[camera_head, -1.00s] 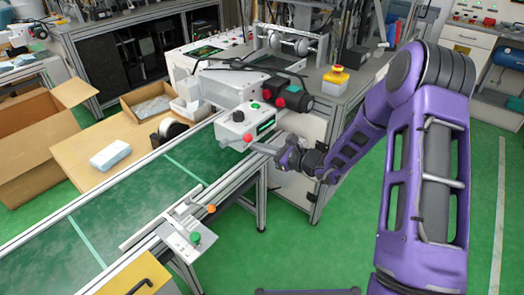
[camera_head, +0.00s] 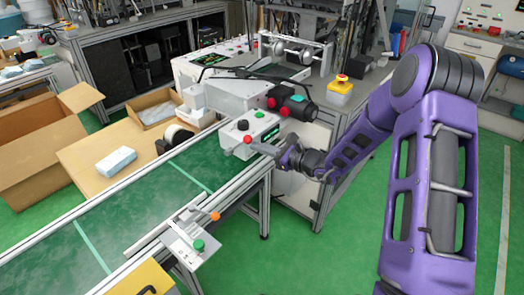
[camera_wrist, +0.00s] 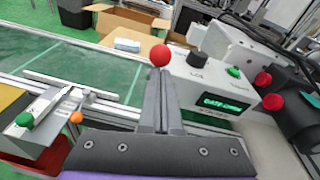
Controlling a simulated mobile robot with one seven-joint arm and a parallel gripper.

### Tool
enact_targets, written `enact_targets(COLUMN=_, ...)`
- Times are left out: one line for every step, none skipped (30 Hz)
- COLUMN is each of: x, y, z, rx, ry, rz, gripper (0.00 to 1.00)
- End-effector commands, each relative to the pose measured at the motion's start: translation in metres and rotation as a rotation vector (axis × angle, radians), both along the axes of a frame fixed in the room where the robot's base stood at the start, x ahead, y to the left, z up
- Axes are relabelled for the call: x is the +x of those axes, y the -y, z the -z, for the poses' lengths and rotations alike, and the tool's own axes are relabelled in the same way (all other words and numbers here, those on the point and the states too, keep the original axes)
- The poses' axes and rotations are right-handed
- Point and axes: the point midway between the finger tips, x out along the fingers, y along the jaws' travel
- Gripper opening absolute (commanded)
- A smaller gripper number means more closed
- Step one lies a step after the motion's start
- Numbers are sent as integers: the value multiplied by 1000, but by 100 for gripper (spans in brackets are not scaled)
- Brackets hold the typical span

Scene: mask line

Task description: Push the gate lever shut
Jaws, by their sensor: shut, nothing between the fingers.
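The gate lever's red ball knob (camera_head: 248,139) is at the front of the white control box (camera_head: 238,137). In the wrist view the red ball (camera_wrist: 160,55) shows just beyond the tips of my gripper (camera_wrist: 161,82). The fingers are together with nothing between them. They hide the lever's stem. My gripper (camera_head: 262,147) reaches in from the right, close to the knob; I cannot tell whether they touch. The box's display (camera_wrist: 222,106) shows green lettering that starts with "GATE"; the second word is unclear.
The box carries a black knob (camera_wrist: 214,40) and a green button (camera_wrist: 233,71). Red buttons (camera_wrist: 272,102) stick out at its right. The green conveyor (camera_head: 140,212) runs to the lower left, with an orange-knobbed handle (camera_head: 214,216) on its near rail. Green floor is free in front.

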Motion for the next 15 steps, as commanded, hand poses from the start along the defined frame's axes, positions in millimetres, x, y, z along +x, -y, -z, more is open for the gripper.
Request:
enact_targets(x=3, y=-3, z=-12, rx=1, ry=3, rz=-1, gripper=0)
enact_targets(x=4, y=-6, z=-19, rx=-16, ry=-6, rz=-2, gripper=0)
enact_targets(x=7, y=-9, z=-25, rx=-51, ry=-29, rz=-3, gripper=0)
enact_targets(x=8, y=-12, z=-29, rx=-74, ry=-48, rz=-3, gripper=0)
enact_targets(x=10, y=-14, z=-33, rx=-96, ry=-66, rz=-3, gripper=0)
enact_targets(x=13, y=-18, z=-36, rx=-127, ry=-89, rz=-4, gripper=0)
enact_targets(x=15, y=-20, z=-39, rx=-150, ry=-107, rz=-2, gripper=0)
enact_targets(x=17, y=-23, z=-41, rx=-173, ry=-124, rz=-3, gripper=0)
enact_targets(x=20, y=-27, z=-44, rx=-202, ry=-146, rz=-3, gripper=0)
enact_targets(x=21, y=-28, z=-43, rx=-201, ry=-153, rz=-1, gripper=0)
enact_targets(x=23, y=-30, z=-44, rx=-197, ry=-153, rz=-1, gripper=0)
enact_targets(x=26, y=-34, z=-47, rx=-196, ry=-152, rz=0, gripper=0)
enact_targets(x=29, y=-37, z=-48, rx=-196, ry=-151, rz=0, gripper=0)
enact_targets(x=31, y=-40, z=-50, rx=-197, ry=-152, rz=0, gripper=0)
enact_targets(x=33, y=-43, z=-52, rx=-196, ry=-151, rz=0, gripper=0)
